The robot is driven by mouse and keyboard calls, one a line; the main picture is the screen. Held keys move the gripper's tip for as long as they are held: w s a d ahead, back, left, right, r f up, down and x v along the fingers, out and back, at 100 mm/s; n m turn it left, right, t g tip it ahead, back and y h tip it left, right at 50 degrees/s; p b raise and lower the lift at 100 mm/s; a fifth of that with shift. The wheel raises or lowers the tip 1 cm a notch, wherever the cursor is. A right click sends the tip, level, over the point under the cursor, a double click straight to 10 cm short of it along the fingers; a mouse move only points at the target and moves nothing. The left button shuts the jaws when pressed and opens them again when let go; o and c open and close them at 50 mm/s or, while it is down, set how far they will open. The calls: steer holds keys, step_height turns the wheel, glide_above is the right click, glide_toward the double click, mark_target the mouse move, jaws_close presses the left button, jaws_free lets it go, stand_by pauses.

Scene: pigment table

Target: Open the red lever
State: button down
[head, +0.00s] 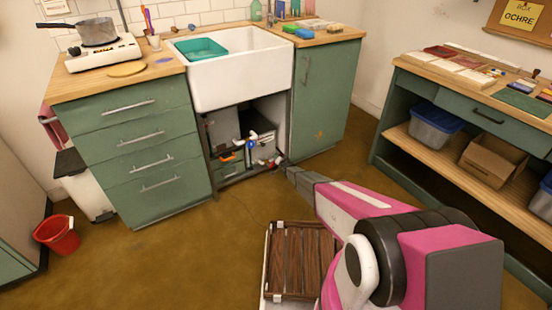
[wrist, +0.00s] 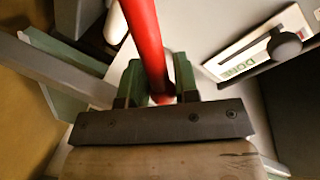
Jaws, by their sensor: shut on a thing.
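The red lever (wrist: 143,35) is a long red bar that runs from the top edge of the wrist view down between the fingers of my gripper (wrist: 158,85). The two green-padded fingers are on either side of its lower part, and my gripper is shut on it. In the head view my arm reaches to the open cabinet under the white sink (head: 235,80). My gripper (head: 277,163) is small there, at the cabinet's lower right front, and the lever is too small to tell apart clearly.
The under-sink space holds pipework, a blue part (head: 251,144) and an orange-handled thing (head: 230,157). A closed green door (head: 318,95) stands right of it, drawers (head: 145,150) left. The wrist view shows a white lettered plate (wrist: 245,58) and dark knob (wrist: 285,46).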

steer(key=shift+w+d+f+m, duration=0.3)
steer(key=shift+d+f+m, duration=0.2)
steer(key=shift+f+m, duration=0.4)
steer(key=shift+r+g, duration=0.15)
steer(key=shift+g, duration=0.15)
steer(key=c, duration=1.1)
jaws_free()
steer(key=v, duration=1.1)
